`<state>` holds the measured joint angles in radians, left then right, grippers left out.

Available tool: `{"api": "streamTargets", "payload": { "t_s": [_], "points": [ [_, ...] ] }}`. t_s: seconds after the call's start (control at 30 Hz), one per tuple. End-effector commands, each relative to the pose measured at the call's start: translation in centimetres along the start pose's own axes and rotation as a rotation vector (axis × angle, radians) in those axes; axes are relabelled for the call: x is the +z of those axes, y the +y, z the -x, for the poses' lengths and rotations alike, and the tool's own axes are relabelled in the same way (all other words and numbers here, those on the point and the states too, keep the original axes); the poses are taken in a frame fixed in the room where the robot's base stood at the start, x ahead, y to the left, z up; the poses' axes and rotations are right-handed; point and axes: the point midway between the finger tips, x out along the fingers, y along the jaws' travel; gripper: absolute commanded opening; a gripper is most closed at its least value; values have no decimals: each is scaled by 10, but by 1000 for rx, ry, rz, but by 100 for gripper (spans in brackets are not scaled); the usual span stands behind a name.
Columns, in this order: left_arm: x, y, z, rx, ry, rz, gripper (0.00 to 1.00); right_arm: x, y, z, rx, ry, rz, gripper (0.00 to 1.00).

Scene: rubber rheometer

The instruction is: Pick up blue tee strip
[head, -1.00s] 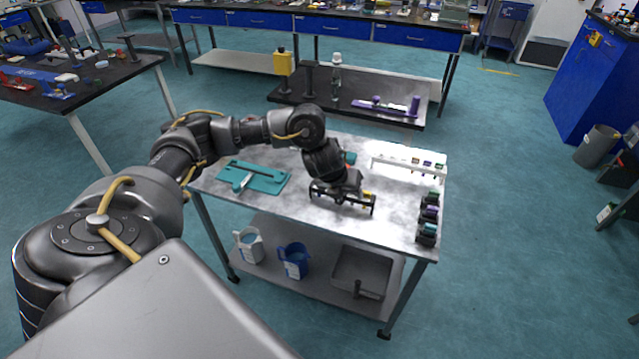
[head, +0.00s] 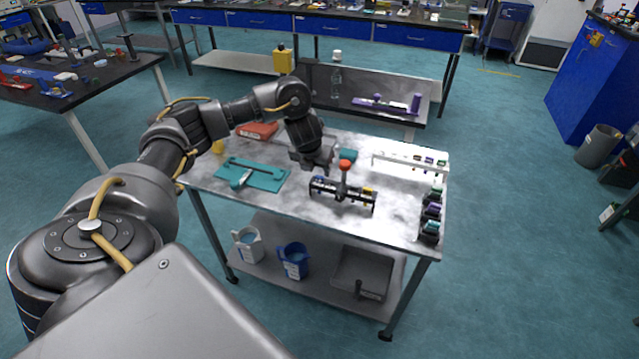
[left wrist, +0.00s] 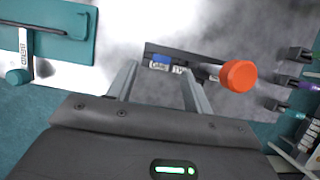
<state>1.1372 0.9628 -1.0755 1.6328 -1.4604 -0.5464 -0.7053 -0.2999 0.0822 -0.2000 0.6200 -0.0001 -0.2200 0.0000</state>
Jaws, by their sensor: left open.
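A black rack (head: 357,194) with an orange-knobbed upright handle (head: 344,166) stands near the front middle of the metal-topped table. In the left wrist view a small blue piece (left wrist: 161,59), with a white part beside it, shows at this rack; it looks like the blue tee strip, but most of it is hidden. The orange knob (left wrist: 238,76) shows to its right. My left gripper (head: 322,171) is above the table, behind and left of the rack. In the left wrist view its two fingers (left wrist: 155,78) are apart and empty, with the blue piece beyond their tips.
A teal tray (head: 266,180) lies left of the rack. A white stand (head: 388,164) with small coloured pieces is at the back right, and several dark holders (head: 430,213) line the right edge. A red object (head: 257,131) lies at the back left.

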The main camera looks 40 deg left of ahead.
Motion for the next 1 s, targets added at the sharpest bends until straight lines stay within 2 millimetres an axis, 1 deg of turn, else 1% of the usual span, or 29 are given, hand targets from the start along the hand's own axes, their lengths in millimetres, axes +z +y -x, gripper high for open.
{"api": "streamTargets", "payload": {
  "t_s": [0.07, 0.13, 0.3, 0.43, 0.53, 0.73, 0.77, 1.0],
  "points": [
    [0, 0, -1, 0, 0, 0, 51, 0, 0, 0, 0, 0, 0, 50],
    [-1, -1, -8, 0, 2, 1, 51, 0, 0, -3, 0, 0, 0, 50],
    [-2, -2, -35, 0, 4, 3, 51, 2, -1, -13, 0, 0, 0, 50],
    [0, -2, -46, 1, 2, 1, 51, 1, -1, -8, -1, 0, -1, 50],
    [0, -2, -51, 1, 0, 1, 51, 1, -2, -8, -2, 0, -1, 50],
    [1, -2, -52, 0, -1, 0, 51, 0, -4, -8, -4, 0, -2, 50],
    [1, -2, -52, 0, -1, 0, 48, 0, -4, -8, -4, 0, -2, 50],
    [1, -2, -51, 0, -1, 0, 17, 0, -4, -8, -4, 1, -2, 50]
  ]
}}
